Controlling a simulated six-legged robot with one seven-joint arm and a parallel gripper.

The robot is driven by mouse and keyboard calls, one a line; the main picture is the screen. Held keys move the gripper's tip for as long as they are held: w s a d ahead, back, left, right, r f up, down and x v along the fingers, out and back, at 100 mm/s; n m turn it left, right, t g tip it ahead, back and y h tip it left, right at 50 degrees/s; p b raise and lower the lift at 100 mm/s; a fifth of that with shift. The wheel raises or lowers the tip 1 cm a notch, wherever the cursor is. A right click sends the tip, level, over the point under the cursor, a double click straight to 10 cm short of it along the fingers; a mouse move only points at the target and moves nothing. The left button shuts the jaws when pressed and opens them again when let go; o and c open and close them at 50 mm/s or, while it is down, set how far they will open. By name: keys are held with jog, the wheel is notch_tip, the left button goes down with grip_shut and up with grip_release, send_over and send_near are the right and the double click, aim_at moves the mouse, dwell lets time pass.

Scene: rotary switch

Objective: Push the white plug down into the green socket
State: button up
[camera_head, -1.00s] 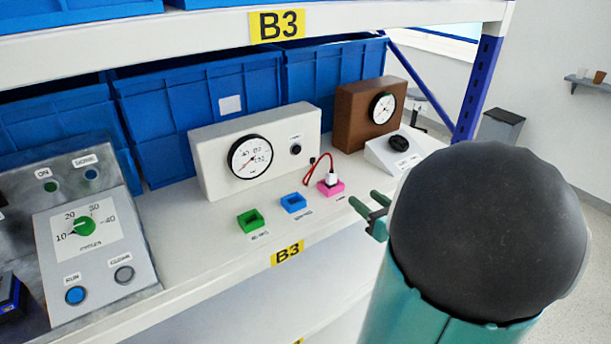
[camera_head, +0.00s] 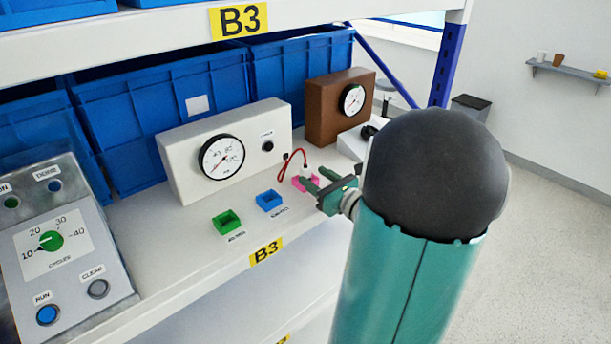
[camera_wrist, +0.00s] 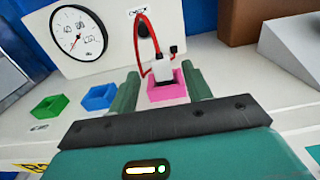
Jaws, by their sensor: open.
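The white plug (camera_wrist: 163,72) stands upright in the pink socket (camera_wrist: 166,92), with a red cable looping from its top to the white gauge box. In the head view the plug (camera_head: 306,171) is partly hidden by my gripper (camera_head: 316,183). The green socket (camera_head: 227,222) is an empty open-topped block at the shelf's front, left of the blue socket; it also shows in the wrist view (camera_wrist: 50,106). My gripper is open, its two fingers pointing toward the plug. In the wrist view the fingers (camera_wrist: 158,88) appear on either side of the plug; contact cannot be told.
The blue socket (camera_head: 269,201) sits between the green and pink ones. The white gauge box (camera_head: 225,150) stands behind them, and a brown gauge box (camera_head: 338,108) at right. A grey control panel (camera_head: 62,240) is at left. The upper shelf (camera_head: 180,30) hangs overhead.

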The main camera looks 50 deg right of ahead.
aim_at(308, 171)
jog(key=w, duration=0.5)
jog(key=shift+d, duration=0.35)
jog(key=shift+s, duration=0.15)
jog(key=shift+c, duration=0.7)
grip_shut()
jog(key=shift+r, duration=0.2)
